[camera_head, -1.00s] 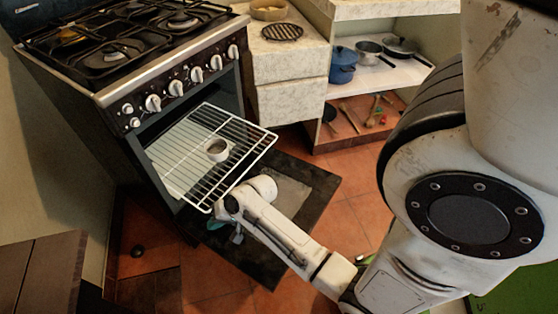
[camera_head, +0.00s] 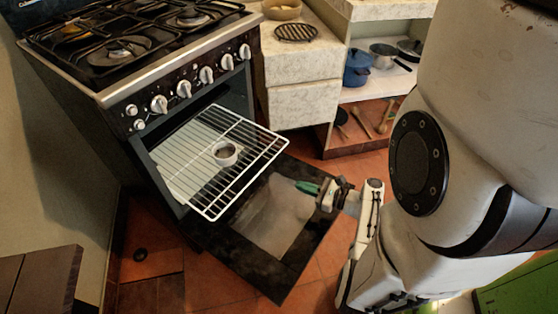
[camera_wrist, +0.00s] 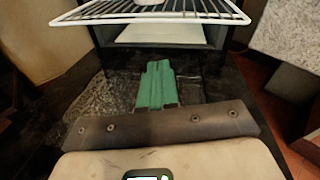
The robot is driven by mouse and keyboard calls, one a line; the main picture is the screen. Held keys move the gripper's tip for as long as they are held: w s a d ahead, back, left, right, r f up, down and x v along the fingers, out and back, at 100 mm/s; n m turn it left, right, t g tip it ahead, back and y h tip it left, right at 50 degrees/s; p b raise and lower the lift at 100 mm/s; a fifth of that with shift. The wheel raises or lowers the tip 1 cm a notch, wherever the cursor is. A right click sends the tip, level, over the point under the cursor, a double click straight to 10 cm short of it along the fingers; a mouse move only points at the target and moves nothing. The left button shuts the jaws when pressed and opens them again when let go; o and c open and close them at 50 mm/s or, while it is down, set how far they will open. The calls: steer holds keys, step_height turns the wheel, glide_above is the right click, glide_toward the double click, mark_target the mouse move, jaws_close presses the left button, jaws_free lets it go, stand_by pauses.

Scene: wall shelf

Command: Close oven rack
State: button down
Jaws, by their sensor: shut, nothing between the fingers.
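The white wire oven rack (camera_head: 257,142) is pulled partly out of the oven, its front beyond the oven mouth. It also shows at the top of the wrist view (camera_wrist: 205,17). A small round metal dish (camera_head: 226,154) sits on the rack. The oven door (camera_head: 293,252) hangs open and low under the rack. My gripper (camera_head: 307,187), with green fingertips, is shut and empty. It is over the open door, to the right of the rack's front and apart from it. In the wrist view my gripper (camera_wrist: 157,84) points toward the oven, below the rack.
The stove top (camera_head: 125,45) with its burners and knobs is above the oven. A counter with drawers (camera_head: 303,104) and a shelf holding a blue pot (camera_head: 358,68) stand to the right. A dark wooden piece (camera_head: 38,285) is at the lower left.

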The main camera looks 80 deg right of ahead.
mark_target(233, 136)
steer(key=s+d+r+m+h, duration=0.1)
steer(key=s+d+m+h, duration=0.1)
steer(key=s+m+h, duration=0.15)
steer(key=b+x, duration=0.2)
steer(key=x, duration=1.2)
steer(key=shift+a+y, duration=0.25)
steer(key=shift+y, duration=0.1)
steer(key=shift+w, duration=0.15)
steer(key=b+x, duration=0.3)
steer(key=x, duration=0.7)
steer(key=b+x, duration=0.3)
steer(key=x, duration=0.7)
steer(key=shift+w+r+b, duration=0.2)
steer(key=shift+w+b, duration=0.05)
steer(key=shift+b, duration=0.15)
steer(key=shift+w+d+r, duration=0.1)
steer(key=shift+w+d, duration=0.1)
steer(key=shift+w, duration=0.3)
steer(key=shift+w+r, duration=0.15)
steer(key=shift+w, duration=0.1)
